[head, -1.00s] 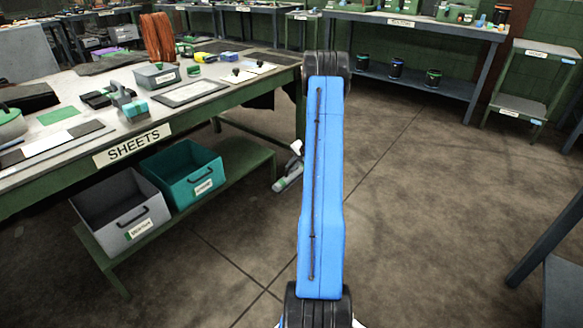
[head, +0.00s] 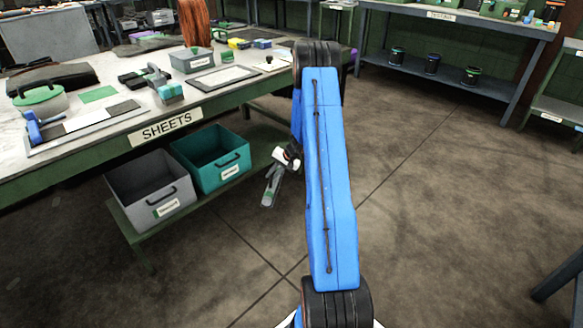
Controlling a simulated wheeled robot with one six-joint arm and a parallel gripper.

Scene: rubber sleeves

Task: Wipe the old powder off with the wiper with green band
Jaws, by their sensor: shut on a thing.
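My gripper (head: 282,162) is in front of the bench, right of the teal bin, partly hidden by my blue arm. It is shut on a grey tool with a green patch (head: 269,188), which looks like the wiper with green band. The tool hangs tilted in the air, clear of the bench. The bench (head: 225,103), labelled SHEETS, carries a board with a pale and dark sheet (head: 85,126) and a framed pale plate (head: 225,77). I cannot clearly make out old powder on either.
A blue tool (head: 35,128), a green-lidded pot (head: 40,100), a teal-ended tool (head: 169,90) and a grey box (head: 191,60) stand on the bench. A grey bin (head: 150,190) and a teal bin (head: 213,158) sit on the lower shelf.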

